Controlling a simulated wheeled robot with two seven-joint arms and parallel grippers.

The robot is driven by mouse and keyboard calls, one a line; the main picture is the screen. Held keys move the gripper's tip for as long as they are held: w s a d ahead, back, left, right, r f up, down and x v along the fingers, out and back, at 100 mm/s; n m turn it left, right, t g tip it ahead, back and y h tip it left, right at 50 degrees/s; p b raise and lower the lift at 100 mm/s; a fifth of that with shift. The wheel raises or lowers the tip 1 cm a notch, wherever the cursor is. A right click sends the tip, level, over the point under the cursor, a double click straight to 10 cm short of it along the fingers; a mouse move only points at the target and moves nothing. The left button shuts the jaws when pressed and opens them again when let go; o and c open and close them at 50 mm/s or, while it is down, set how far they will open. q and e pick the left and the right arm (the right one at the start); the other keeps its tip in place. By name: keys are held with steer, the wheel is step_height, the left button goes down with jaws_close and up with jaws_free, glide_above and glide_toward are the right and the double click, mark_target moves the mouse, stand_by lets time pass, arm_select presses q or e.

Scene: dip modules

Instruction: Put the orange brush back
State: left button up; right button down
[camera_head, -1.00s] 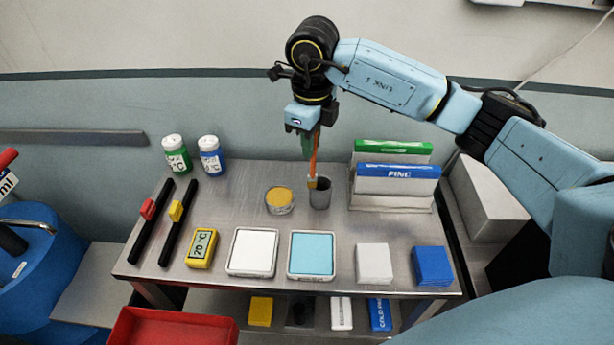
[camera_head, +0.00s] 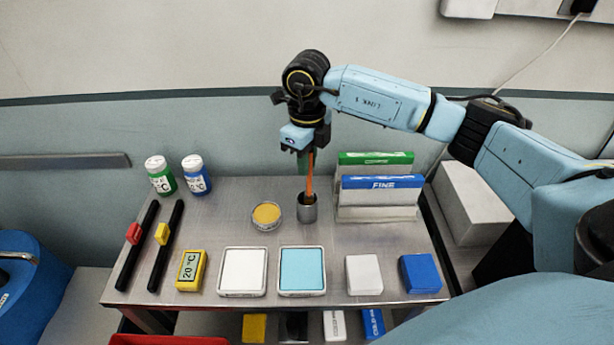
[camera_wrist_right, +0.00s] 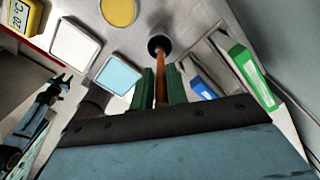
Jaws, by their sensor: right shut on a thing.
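The orange brush (camera_head: 309,182) stands nearly upright with its lower end inside the grey metal cup (camera_head: 307,209). My right gripper (camera_head: 306,158) is above the cup and shut on the upper part of the brush handle. In the right wrist view the brush handle (camera_wrist_right: 161,84) runs between the green fingers (camera_wrist_right: 161,88) down into the dark mouth of the cup (camera_wrist_right: 159,45). The brush's tip is hidden in the cup.
A round dish with yellow content (camera_head: 266,215) is left of the cup. Green and blue boxes (camera_head: 383,183) stand in a rack to its right. White (camera_head: 243,270) and light-blue (camera_head: 302,270) trays lie in front. Two bottles (camera_head: 196,174) stand at back left.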

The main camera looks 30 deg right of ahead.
mark_target(307, 193)
step_height(307, 193, down, 4)
steer(key=shift+f+p, duration=0.1)
steer(key=shift+p, duration=0.2)
steer(key=c, duration=1.4)
jaws_free()
steer(key=r+b, duration=0.1)
steer(key=r, duration=0.5)
steer(key=r+b, duration=0.1)
steer(key=r, duration=0.6)
steer(key=shift+s+a+r, duration=0.1)
steer(key=shift+a, duration=0.1)
